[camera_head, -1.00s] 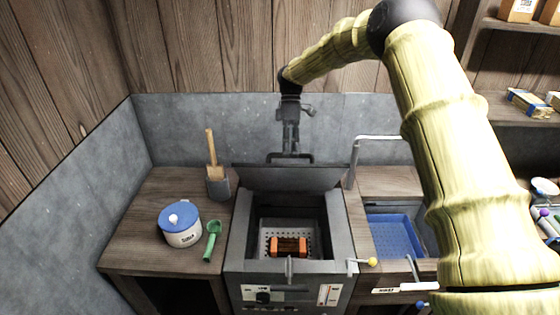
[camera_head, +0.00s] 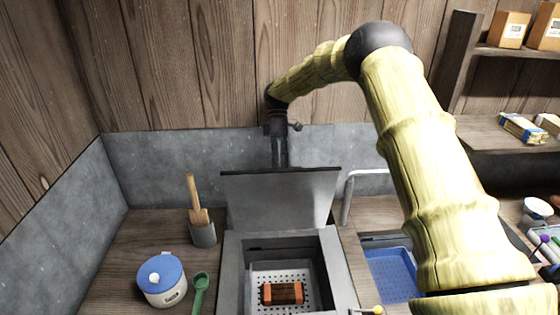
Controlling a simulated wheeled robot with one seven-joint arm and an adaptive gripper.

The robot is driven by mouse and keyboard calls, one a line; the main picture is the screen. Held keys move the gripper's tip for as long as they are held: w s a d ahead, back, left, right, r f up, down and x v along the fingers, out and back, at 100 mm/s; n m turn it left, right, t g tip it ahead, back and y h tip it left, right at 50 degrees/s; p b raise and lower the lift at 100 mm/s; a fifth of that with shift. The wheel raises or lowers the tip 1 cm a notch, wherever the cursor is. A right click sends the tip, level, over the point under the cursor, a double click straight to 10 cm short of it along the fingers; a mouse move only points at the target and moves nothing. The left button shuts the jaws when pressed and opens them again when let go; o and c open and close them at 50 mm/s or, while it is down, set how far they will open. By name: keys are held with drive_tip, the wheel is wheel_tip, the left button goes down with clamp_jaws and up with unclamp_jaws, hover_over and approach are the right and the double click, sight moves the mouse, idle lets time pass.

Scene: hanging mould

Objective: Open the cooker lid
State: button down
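The cooker (camera_head: 238,268) stands at the lower middle, with its top open. Its grey lid (camera_head: 281,203) is raised at the back edge and stands nearly upright, its broad face toward the camera. Inside is a perforated tray (camera_head: 271,273) with an orange and dark block (camera_head: 283,293) on it. My gripper (camera_head: 279,155) is behind the top edge of the lid. Its fingers are hidden by the lid, so I cannot see whether it is open or touches the lid handle, which is also hidden.
Left of the cooker are a blue-lidded white pot (camera_head: 162,281), a green scoop (camera_head: 200,290) and a wooden-handled tool in a grey cup (camera_head: 202,231). Right are a bent metal pipe (camera_head: 349,195) and a blue basin (camera_head: 391,273). The grey backsplash (camera_head: 180,165) stands close behind.

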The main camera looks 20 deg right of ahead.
drive_tip(key=shift+s+d+f, duration=0.1)
drive_tip(key=shift+s+f, duration=0.1)
drive_tip(key=shift+f, duration=0.95)
drive_tip(key=c, duration=1.6)
unclamp_jaws()
drive_tip(key=o, duration=0.5)
drive_tip(key=shift+w+f, duration=0.35)
drive_tip(key=shift+w, duration=0.25)
drive_tip(key=shift+c, duration=0.2)
drive_tip(key=shift+s+r, duration=0.15)
drive_tip(key=shift+r, duration=0.15)
drive_tip(key=shift+c, duration=1.4)
drive_tip(key=shift+w+d, duration=0.1)
drive_tip(key=shift+w, duration=0.15)
drive_tip(key=shift+r, duration=0.25)
wheel_tip(320, 180, up, 10)
drive_tip(key=shift+f, duration=0.15)
drive_tip(key=shift+s, duration=0.1)
